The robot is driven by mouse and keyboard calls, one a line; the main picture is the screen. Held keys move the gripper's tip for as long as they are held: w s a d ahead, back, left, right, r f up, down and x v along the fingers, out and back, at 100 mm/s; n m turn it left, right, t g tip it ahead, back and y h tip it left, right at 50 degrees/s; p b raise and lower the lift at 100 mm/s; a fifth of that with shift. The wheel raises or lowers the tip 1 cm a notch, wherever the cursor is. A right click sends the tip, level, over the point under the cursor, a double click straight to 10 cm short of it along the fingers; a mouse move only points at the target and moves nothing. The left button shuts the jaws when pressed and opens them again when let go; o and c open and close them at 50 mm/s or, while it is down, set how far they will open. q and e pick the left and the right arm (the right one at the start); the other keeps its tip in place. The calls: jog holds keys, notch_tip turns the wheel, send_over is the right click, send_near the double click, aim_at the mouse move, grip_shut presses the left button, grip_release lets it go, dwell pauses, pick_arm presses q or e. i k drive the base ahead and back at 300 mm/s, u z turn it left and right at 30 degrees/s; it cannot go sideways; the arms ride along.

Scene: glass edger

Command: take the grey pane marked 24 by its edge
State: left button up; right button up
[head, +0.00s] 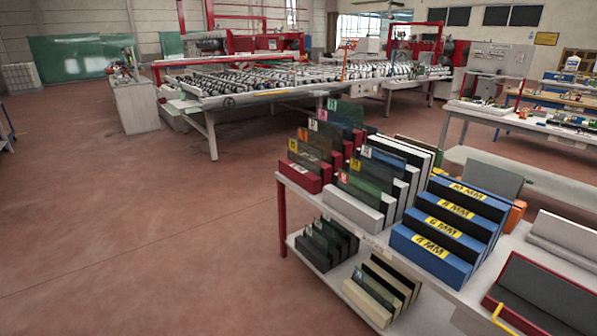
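Several panes stand upright in slotted racks on the upper shelf of a cart at the right. Small coloured tags sit on their corners, but the numbers are too small to read, so I cannot tell which pane is marked 24. One greyish pane (388,153) with a white tag stands in the white rack (350,208). Other dark panes, some greenish or reddish, stand in the red rack (303,175) to its left. Neither of my grippers is in view.
A blue stepped rack (430,252) with yellow MM labels stands to the right of the panes. The lower shelf (335,277) holds more dark panes and a cream rack (367,301). A roller table (250,98) stands behind. The floor (130,220) at left is clear.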

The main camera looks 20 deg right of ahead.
aim_at(383, 180)
jog(key=u, duration=0.35)
jog(key=i, duration=1.95)
jog(key=z, duration=1.2)
jog(key=i, duration=0.5)
jog(key=z, duration=0.5)
